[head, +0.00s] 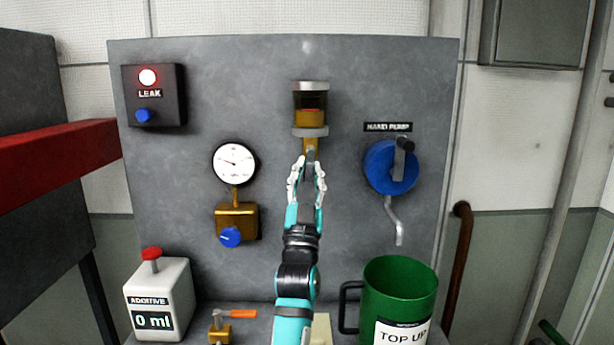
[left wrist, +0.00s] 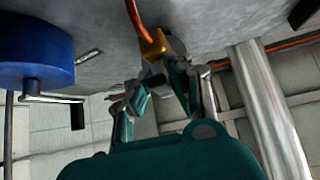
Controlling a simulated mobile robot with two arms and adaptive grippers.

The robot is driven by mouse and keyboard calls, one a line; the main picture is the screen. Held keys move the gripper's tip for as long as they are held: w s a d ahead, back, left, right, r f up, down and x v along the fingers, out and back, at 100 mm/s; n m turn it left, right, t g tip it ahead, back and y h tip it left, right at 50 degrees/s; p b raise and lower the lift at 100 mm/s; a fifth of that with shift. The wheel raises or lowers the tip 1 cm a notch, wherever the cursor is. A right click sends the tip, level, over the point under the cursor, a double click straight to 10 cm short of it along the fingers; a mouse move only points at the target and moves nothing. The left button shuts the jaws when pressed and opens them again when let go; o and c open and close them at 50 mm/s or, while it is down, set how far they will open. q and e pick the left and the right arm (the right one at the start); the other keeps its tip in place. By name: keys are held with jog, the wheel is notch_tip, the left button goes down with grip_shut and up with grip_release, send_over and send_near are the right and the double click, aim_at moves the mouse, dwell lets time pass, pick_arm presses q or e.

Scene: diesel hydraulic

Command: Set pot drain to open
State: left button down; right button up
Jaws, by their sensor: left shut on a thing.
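The sediment pot (head: 310,105) is a clear cylinder with amber liquid and a grey cap, fixed high on the grey panel. The brass pot drain (head: 310,146) hangs under it. My left gripper (head: 308,170) reaches up from below and is shut on the lower part of the drain. In the left wrist view the gripper (left wrist: 162,80) has its fingers close together beside a brass fitting (left wrist: 154,46). The fingers largely hide the held part, so I cannot tell its setting. My right gripper is not in view.
Right of the gripper are the blue hand pump (head: 388,167) with its crank and a green jug (head: 400,286). Left are a gauge (head: 234,163), a brass valve with a blue knob (head: 230,237), a leak box (head: 153,95) and an additive bottle (head: 160,300). An orange lever (head: 243,314) sits low.

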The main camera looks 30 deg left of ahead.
aim_at(310, 112)
pick_arm(q)
jog(key=shift+f, duration=0.1)
jog(key=c, duration=1.3)
grip_release()
jog(key=shift+h, duration=0.3)
jog(key=shift+o, duration=0.3)
notch_tip(310, 112, up, 10)
jog(key=shift+r, duration=0.1)
jog(key=shift+d, duration=0.1)
